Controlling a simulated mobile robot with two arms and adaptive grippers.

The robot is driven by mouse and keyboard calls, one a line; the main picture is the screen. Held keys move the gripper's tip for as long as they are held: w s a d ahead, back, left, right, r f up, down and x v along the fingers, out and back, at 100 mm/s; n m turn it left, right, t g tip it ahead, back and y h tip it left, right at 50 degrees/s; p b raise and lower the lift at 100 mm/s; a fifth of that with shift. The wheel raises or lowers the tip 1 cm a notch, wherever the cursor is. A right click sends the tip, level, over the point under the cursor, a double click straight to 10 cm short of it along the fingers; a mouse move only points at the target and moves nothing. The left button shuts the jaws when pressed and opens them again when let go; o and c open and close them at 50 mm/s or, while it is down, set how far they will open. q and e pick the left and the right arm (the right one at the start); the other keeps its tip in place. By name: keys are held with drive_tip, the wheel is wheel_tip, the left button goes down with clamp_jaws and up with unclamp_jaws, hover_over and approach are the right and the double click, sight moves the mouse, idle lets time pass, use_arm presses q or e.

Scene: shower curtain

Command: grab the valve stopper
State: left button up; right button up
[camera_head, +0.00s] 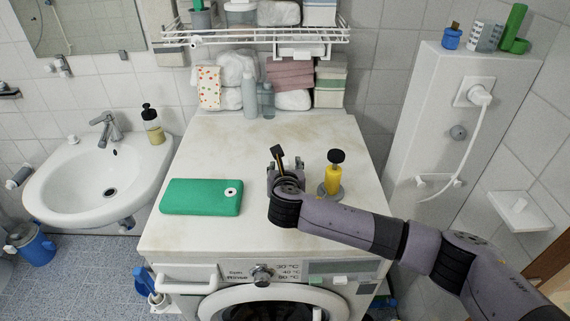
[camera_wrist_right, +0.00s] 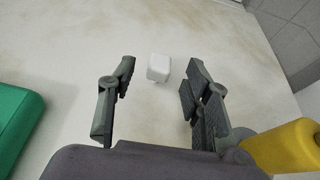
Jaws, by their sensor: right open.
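A small white block (camera_wrist_right: 158,67), which may be the valve stopper, lies on the white washing machine top (camera_head: 235,135). My left gripper is not in view.
A yellow bottle with a black top (camera_head: 333,178) stands close right of the gripper. A green box (camera_head: 201,197) lies to its left. Bottles (camera_head: 249,98) and towels (camera_head: 290,75) stand at the back under a wire rack (camera_head: 262,36). The middle back of the top is clear.

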sight(285, 164)
drive_tip(key=shift+x, duration=1.8)
drive_tip(key=shift+c, duration=0.6)
drive_tip(key=c, duration=0.8)
